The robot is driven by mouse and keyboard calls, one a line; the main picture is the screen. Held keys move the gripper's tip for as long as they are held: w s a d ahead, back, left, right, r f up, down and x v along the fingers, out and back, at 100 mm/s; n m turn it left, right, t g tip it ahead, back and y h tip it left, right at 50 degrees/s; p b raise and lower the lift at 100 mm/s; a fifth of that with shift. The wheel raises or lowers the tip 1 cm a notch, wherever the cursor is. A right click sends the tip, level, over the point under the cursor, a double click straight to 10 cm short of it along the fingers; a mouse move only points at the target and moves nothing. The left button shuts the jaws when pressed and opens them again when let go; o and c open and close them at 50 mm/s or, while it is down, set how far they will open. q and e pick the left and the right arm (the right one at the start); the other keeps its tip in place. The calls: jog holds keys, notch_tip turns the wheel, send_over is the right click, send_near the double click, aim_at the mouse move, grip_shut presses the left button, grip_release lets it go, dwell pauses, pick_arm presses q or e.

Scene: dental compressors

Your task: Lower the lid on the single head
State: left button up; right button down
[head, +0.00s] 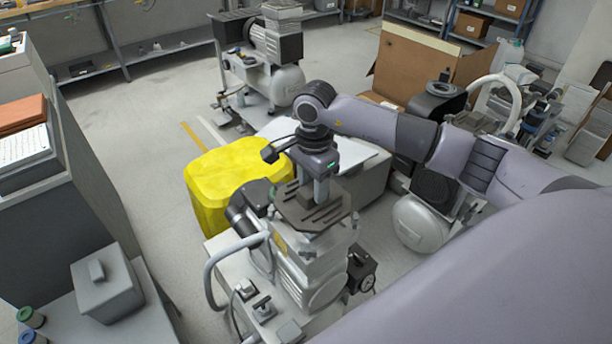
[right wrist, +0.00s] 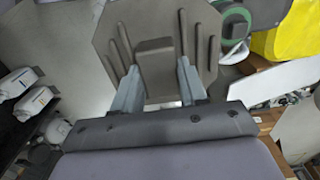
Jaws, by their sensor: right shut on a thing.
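The lid is a grey-brown, eight-sided plate with raised ribs (head: 298,213). It also shows in the right wrist view (right wrist: 195,30), with a raised block in its middle. My right gripper (head: 322,198) comes down from above and is shut on that block, one finger on each side, also seen in the right wrist view (right wrist: 155,85). The lid lies over the top of the single head on the front compressor (head: 310,280). The head's top is mostly hidden under the lid, and I cannot tell whether they touch. My left gripper is not in view.
A yellow bin (head: 215,190) stands close behind and left of the compressor. Other compressors stand at the back (head: 275,60) and to the right (head: 420,220). A cardboard box (head: 425,65) is behind my right arm. A grey box (head: 105,285) is at lower left. Floor is open at back left.

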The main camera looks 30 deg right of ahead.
aim_at(313, 206)
jog(key=shift+s+f+b, duration=0.1)
jog(key=shift+f+b, duration=0.3)
jog(key=shift+f, duration=0.15)
jog(key=shift+f+b, duration=1.1)
jog(key=shift+f, duration=0.75)
jog(key=shift+f+b, duration=0.55)
jog(key=shift+f, duration=0.1)
jog(key=shift+f+b, duration=0.25)
jog(key=shift+b, duration=0.3)
